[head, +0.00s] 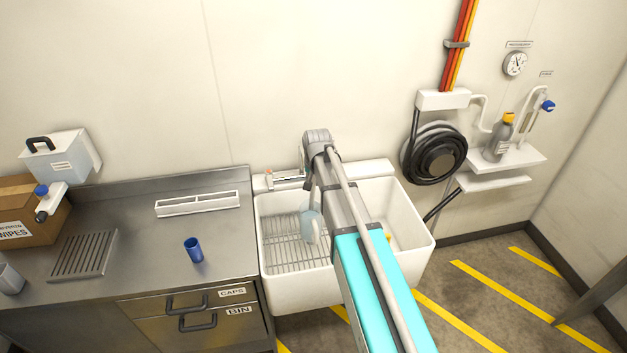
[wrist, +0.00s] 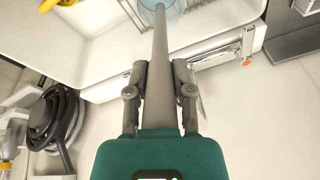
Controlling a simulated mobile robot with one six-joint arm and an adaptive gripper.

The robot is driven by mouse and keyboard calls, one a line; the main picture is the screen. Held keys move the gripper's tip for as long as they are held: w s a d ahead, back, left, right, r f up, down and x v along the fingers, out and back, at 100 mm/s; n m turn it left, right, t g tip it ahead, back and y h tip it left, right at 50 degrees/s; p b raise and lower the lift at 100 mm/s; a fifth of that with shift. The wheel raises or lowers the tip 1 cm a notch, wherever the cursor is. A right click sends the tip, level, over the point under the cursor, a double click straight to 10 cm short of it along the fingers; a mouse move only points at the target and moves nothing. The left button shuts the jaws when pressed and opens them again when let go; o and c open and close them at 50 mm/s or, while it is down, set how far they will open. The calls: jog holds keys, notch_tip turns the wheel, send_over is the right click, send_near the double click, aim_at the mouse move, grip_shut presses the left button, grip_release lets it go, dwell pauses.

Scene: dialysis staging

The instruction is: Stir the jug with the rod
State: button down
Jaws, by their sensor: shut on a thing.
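The rod (wrist: 160,50) is a long, plain grey bar. In the wrist view my gripper (wrist: 161,72) is shut on it, with one finger on each side. The rod points away from my gripper toward the jug (wrist: 175,8), which is pale blue and see-through, at the top edge. The rod's far end overlaps the jug there; I cannot tell how deep it reaches. In the head view the jug (head: 311,226) stands in the white sink (head: 408,215), partly hidden by my arm. My gripper is mostly hidden behind my arm there.
A wire rack (head: 283,250) lies in the sink's left part. A yellow item (wrist: 60,4) lies in the sink. A hose reel (head: 434,155) hangs at right.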

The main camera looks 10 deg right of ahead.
jog(key=shift+w+p+v, duration=0.25)
jog(key=shift+p+v, duration=0.7)
jog(key=shift+v, duration=0.15)
jog(key=shift+r, duration=0.15)
jog(key=shift+w+p+v, duration=0.2)
jog(key=shift+p+v, duration=0.6)
jog(key=shift+p, duration=0.05)
jog(key=shift+w+p+v, duration=0.2)
jog(key=shift+p+v, duration=0.6)
jog(key=shift+w+p+v, duration=0.2)
jog(key=shift+p+v, duration=0.6)
jog(key=shift+p, duration=0.05)
